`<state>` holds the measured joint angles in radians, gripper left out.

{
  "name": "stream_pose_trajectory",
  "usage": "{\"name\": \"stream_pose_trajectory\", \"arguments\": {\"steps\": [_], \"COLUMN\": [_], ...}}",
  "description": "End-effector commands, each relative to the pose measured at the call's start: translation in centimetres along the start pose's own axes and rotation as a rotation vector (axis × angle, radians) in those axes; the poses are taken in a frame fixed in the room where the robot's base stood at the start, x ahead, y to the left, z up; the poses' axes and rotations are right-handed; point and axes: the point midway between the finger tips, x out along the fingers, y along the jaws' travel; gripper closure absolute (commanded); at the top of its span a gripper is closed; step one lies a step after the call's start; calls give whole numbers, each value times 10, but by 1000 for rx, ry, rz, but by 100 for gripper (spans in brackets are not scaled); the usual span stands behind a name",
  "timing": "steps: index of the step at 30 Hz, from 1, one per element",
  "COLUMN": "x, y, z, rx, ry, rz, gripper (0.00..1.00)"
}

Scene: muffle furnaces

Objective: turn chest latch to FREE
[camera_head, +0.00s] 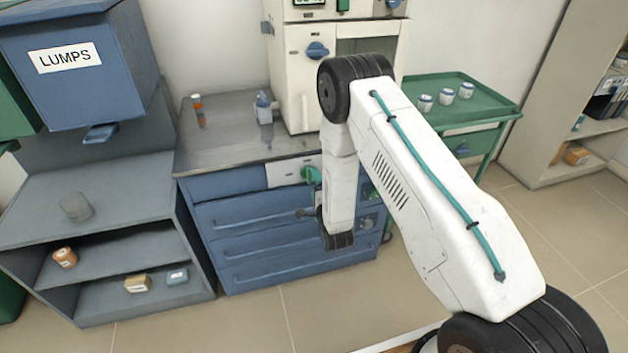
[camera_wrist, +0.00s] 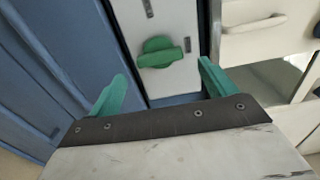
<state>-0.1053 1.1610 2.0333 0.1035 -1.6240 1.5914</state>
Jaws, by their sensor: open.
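The chest latch is a green knob (camera_wrist: 160,52) on a white plate (camera_wrist: 185,75). Its grip bar lies roughly crosswise in the wrist view. Small dark marks on the plate are too blurred to read. In the head view the latch (camera_head: 311,174) is at the top right of the blue drawer chest (camera_head: 250,222), partly beside my arm. My gripper (camera_wrist: 161,82) has two green fingers, open and empty. In the wrist view the knob shows between and beyond the fingertips, with no visible contact. My arm hides most of the gripper in the head view.
A bottle (camera_head: 198,110) and a small grey-blue item (camera_head: 263,107) stand on the chest's grey top (camera_head: 225,135). A cream furnace (camera_head: 303,60) stands behind. A green table (camera_head: 480,105) with several jars is at right. A grey shelf (camera_head: 110,205) is at left, under the LUMPS box (camera_head: 75,90).

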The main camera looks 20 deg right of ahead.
Motion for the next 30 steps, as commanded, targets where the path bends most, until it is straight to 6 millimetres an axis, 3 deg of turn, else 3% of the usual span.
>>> {"name": "stream_pose_trajectory", "arguments": {"steps": [3, 9, 30], "x": [-19, -32, -33], "y": [0, -1, 0], "z": [-1, -2, -2], "rx": [0, 1, -16], "ry": [2, 2, 2], "rz": [2, -2, -1], "gripper": [16, 16, 16]}}
